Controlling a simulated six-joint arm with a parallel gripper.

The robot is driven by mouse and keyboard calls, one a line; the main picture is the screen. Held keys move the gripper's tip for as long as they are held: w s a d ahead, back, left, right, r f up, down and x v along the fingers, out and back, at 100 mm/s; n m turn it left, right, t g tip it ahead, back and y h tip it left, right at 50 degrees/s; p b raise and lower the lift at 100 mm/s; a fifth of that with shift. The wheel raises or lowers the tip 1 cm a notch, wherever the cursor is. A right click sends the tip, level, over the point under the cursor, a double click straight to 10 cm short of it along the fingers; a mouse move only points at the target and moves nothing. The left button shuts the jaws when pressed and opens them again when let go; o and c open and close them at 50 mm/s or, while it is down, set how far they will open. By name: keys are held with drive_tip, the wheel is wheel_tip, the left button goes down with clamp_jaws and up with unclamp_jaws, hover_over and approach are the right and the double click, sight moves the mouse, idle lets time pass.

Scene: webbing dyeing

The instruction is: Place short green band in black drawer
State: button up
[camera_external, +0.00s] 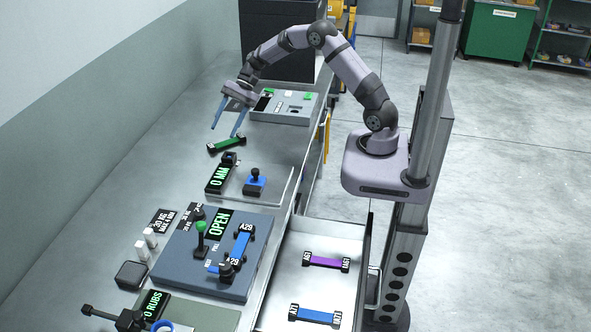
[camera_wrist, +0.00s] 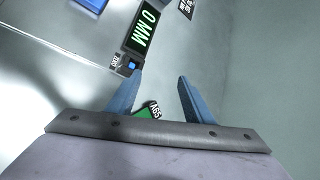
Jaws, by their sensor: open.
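The short green band (camera_external: 227,144) with black end pieces lies on the grey bench in the external view. In the wrist view one end of the green band (camera_wrist: 147,112) shows between the fingers, with a label reading A65; the rest is hidden by my gripper body. My gripper (camera_external: 226,131) has blue fingers, is open and empty, and hangs above the band. Its fingers (camera_wrist: 158,88) are spread in the wrist view. An open drawer (camera_external: 312,285) with a light interior holds a purple band (camera_external: 326,262) and a blue band (camera_external: 315,315). No black drawer is clearly identifiable.
A black 0 MM display (camera_external: 219,179) and a blue-based knob device (camera_external: 255,182) stand near the band. A dark plate (camera_external: 190,262) carries a green-knobbed lever, an OPEN display and another blue band. A grey control box (camera_external: 285,108) and black cabinet (camera_external: 277,42) are behind.

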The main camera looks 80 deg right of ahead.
sight(226, 143)
drive_tip(key=d+f+n+h, duration=0.1)
drive_tip(key=d+n, duration=0.1)
drive_tip(key=n, duration=0.3)
drive_tip(key=d+f+n+h, duration=0.1)
drive_tip(key=d+n+h, duration=0.1)
drive_tip(key=n, duration=0.3)
drive_tip(key=d+f+n+h, duration=0.1)
drive_tip(key=d+n, duration=0.3)
drive_tip(key=n, duration=0.1)
drive_tip(key=shift+s+d+g, duration=0.1)
drive_tip(key=shift+d+g, duration=0.15)
drive_tip(key=shift+g, duration=0.15)
drive_tip(key=n, duration=0.2)
drive_tip(key=d+n+h, duration=0.1)
drive_tip(key=n, duration=0.1)
drive_tip(key=shift+f, duration=0.15)
drive_tip(key=n, duration=0.3)
drive_tip(key=shift+w+d+n, duration=0.1)
drive_tip(key=shift+w+n, duration=0.1)
drive_tip(key=shift+n, duration=0.2)
drive_tip(key=shift+p+x, duration=0.45)
drive_tip(key=shift+x, duration=0.65)
drive_tip(key=f+p, duration=0.1)
drive_tip(key=w+a+f, duration=0.1)
drive_tip(key=f+p, duration=0.1)
drive_tip(key=shift+w+a+p, duration=0.25)
drive_tip(key=shift+w+p, duration=0.05)
drive_tip(key=shift+x, duration=0.8)
clamp_jaws()
